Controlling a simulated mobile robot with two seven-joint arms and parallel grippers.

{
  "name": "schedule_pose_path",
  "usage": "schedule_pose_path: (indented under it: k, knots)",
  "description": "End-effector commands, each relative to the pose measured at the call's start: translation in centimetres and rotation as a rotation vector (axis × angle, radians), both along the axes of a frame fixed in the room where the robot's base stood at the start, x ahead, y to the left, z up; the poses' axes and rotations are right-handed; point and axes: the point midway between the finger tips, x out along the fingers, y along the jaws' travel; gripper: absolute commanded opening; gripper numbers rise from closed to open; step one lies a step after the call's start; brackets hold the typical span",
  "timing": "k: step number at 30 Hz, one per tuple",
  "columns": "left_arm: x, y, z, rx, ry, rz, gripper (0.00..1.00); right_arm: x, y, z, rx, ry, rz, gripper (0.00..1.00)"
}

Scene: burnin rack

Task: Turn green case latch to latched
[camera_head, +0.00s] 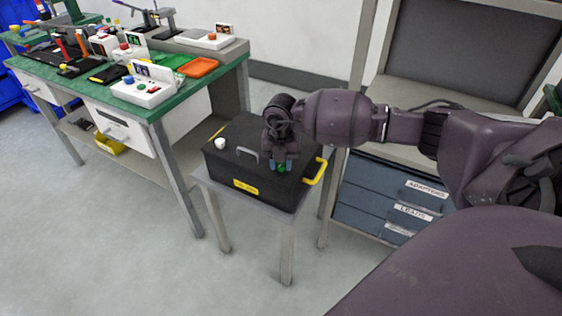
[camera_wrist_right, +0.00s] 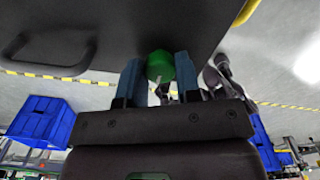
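A black case (camera_head: 230,165) with a yellow label on its front sits on a small grey stand. The green case latch (camera_head: 281,168) is a small round knob on the case. In the wrist view, the latch (camera_wrist_right: 160,66) has a pale pointer mark. My right gripper (camera_head: 282,164) reaches down to it. Its two blue fingers (camera_wrist_right: 160,75) stand on either side of the latch and appear to touch both sides. Much of the latch is hidden by the fingers in the head view. My left gripper is in neither view.
The case has a grey handle (camera_head: 248,154), a white knob (camera_head: 220,144) and a yellow side handle (camera_head: 316,172). A green-topped workbench (camera_head: 190,98) with devices stands to the left. Blue-grey drawers (camera_head: 370,195) stand to the right. Floor in front is clear.

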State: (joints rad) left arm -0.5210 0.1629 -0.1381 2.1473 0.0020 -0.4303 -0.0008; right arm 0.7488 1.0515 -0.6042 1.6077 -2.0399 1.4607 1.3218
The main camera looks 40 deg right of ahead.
Motion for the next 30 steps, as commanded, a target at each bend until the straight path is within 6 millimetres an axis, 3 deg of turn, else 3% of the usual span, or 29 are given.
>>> schedule_pose_path:
  k: [14, 30]
  knots:
    - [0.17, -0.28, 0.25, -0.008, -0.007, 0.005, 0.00, 0.03, 0.00, 0.12, 0.000, -0.001, 0.095, 0.07]
    - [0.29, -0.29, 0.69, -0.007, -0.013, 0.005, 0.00, 0.04, -0.02, 0.11, -0.001, -0.001, 0.565, 0.07]
